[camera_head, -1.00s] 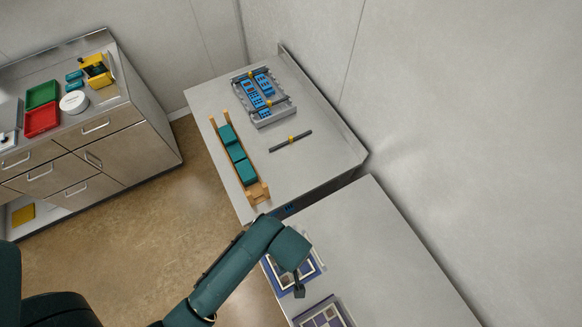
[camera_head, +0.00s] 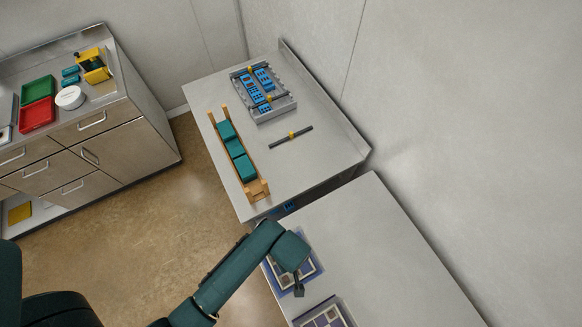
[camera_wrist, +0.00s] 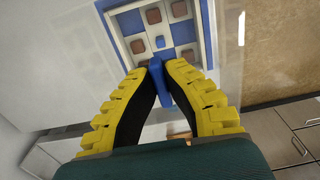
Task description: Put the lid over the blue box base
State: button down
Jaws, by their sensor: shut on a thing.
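In the wrist view, my gripper (camera_wrist: 163,66) has its yellow ribbed fingers closed on a small blue handle (camera_wrist: 162,82). A clear sheet with faint reflections seems to extend around this handle, probably the lid, but its outline is hard to make out. Beyond the fingertips is the blue box base (camera_wrist: 211,22), with white dividers and brown and pale pieces in its compartments. In the head view, the blue box base (camera_head: 279,278) lies on the near counter, partly hidden under my wrist. My fingers and the lid cannot be made out there.
A second, purple-edged compartment box (camera_head: 322,314) lies just nearer on the same counter (camera_head: 390,260). The counter to its right is clear. The farther table holds a wooden rack (camera_head: 258,191) with teal blocks, a dark bar (camera_head: 291,137) and a grey tray (camera_head: 277,113) with blue pieces.

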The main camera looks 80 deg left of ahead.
jog(key=shift+f, duration=0.55)
jog(key=shift+f+b, duration=0.35)
jog(key=shift+f, duration=0.15)
jog(key=shift+p, duration=0.35)
dwell(0.5)
jog(key=shift+f, duration=0.15)
dwell(0.5)
jog(key=c, duration=1.2)
grip_release()
jog(key=shift+o, duration=0.2)
jog(key=c, duration=0.4)
jog(key=shift+o, duration=0.2)
